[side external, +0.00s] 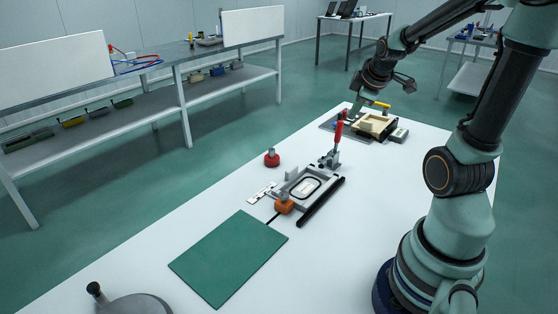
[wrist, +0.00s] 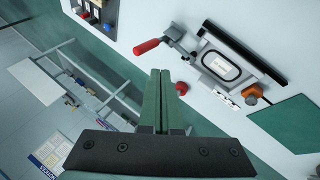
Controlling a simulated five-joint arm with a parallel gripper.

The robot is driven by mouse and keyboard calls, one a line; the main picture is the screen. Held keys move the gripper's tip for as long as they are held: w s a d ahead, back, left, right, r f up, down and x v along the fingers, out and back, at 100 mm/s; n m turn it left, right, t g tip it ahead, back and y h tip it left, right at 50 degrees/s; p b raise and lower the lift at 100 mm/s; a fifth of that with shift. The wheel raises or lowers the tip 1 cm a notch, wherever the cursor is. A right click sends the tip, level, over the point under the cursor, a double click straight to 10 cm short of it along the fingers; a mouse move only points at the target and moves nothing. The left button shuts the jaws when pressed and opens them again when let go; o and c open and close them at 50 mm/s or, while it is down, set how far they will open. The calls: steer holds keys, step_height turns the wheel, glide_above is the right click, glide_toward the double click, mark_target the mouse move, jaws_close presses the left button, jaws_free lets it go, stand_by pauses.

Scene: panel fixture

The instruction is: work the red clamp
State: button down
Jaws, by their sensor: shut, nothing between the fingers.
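The red clamp (side external: 339,131) has a red handle that stands upright in the side view, at the far end of a grey fixture frame (side external: 290,184). In the wrist view the red handle (wrist: 147,47) shows above my fingertips, its metal linkage running right to the frame. A pale plate with a black rounded outline (side external: 305,187) lies in the frame. My gripper (wrist: 160,72) is shut and empty, apart from the handle. In the side view its fingers (side external: 354,111) point down beyond the clamp, partly hard to make out.
A red knob (side external: 272,157) stands left of the fixture. An orange knob (side external: 285,205) is at its near end, and a black bar (side external: 321,202) runs along its right. A tray with a beige block (side external: 376,125) lies behind. A green mat (side external: 228,257) lies in front.

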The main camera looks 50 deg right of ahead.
mark_target(337, 128)
steer(key=w+d+r+n+g+y, duration=0.15)
steer(key=w+n+g+y, duration=0.3)
steer(key=n, duration=1.25)
steer(key=shift+t+h, duration=0.25)
steer(key=shift+h, duration=0.2)
steer(key=d+f, duration=0.1)
steer(key=f, duration=0.2)
steer(key=w+d+f, duration=0.1)
steer(key=f, duration=0.2)
steer(key=w+d+f, duration=0.1)
steer(key=f, duration=0.3)
steer(key=shift+d, duration=0.1)
steer(key=shift+w+d+f, duration=0.15)
steer(key=shift+d, duration=0.45)
